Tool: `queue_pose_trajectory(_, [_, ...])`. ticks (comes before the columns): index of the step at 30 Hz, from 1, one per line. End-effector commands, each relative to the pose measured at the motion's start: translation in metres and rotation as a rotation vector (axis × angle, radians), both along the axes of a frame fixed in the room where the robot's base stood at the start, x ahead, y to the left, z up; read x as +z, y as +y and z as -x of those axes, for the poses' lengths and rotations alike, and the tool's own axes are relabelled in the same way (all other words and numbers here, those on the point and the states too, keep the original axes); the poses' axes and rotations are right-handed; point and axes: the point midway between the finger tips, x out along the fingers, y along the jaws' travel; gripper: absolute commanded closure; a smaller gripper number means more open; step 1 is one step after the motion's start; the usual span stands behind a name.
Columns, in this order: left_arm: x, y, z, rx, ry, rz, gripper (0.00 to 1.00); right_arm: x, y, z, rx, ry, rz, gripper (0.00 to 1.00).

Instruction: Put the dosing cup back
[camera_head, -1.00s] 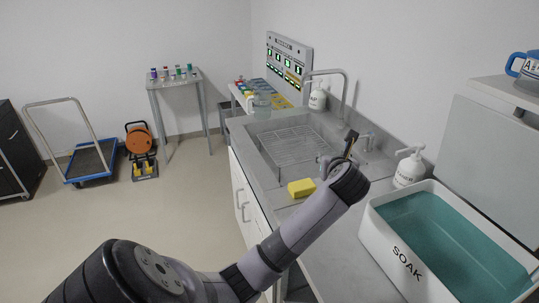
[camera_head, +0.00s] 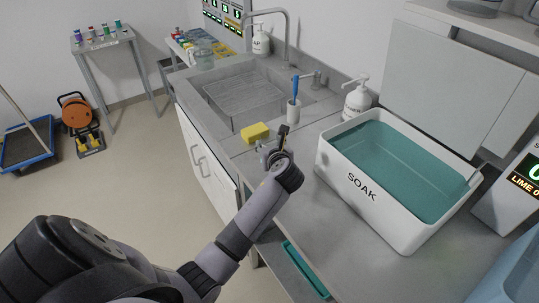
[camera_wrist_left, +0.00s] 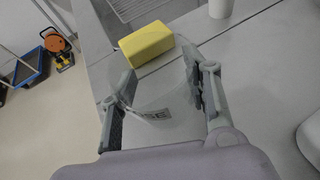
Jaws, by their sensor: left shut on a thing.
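The dosing cup (camera_wrist_left: 152,108) is a clear, see-through cup with dark lettering, partly readable as "SE", in the left wrist view. My left gripper (camera_wrist_left: 165,88) is shut on it, with one grey finger on each side. In the head view my left gripper (camera_head: 276,142) is over the counter's front edge, just right of the yellow sponge; the cup is hard to make out there, largely hidden by the wrist. The right gripper is not in view.
A yellow sponge (camera_head: 255,132) lies by the sink (camera_head: 205,112). A white holder (camera_head: 293,111) with a blue-handled brush and a pump bottle (camera_head: 356,101) stand behind. A white SOAK tub (camera_head: 338,172) of teal liquid is right. A lit display unit (camera_head: 514,196) stands far right.

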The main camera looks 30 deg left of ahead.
Motion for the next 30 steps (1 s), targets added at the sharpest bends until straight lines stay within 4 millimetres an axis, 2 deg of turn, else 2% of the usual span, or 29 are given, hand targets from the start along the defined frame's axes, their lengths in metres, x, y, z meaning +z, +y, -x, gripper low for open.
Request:
queue_pose_trajectory(6, [-0.033, 0.000, 0.000, 0.000, 0.004, 0.001, 0.90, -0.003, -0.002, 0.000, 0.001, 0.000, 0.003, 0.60])
queue_pose_trajectory(9, [-0.041, 0.000, 0.000, 0.000, 0.001, 0.000, 0.90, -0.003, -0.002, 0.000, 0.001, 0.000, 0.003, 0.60])
queue_pose_trajectory(22, [-0.047, 0.000, 0.000, 0.000, 0.001, 0.001, 0.90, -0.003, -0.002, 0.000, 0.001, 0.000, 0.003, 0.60])
queue_pose_trajectory(23, [-0.046, 0.000, 0.000, 0.000, 0.000, 0.001, 0.54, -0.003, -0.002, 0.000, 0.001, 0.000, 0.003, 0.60])
queue_pose_trajectory(30, [-0.046, 0.000, 0.000, 0.000, 0.001, 0.001, 0.38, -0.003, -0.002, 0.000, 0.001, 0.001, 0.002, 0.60])
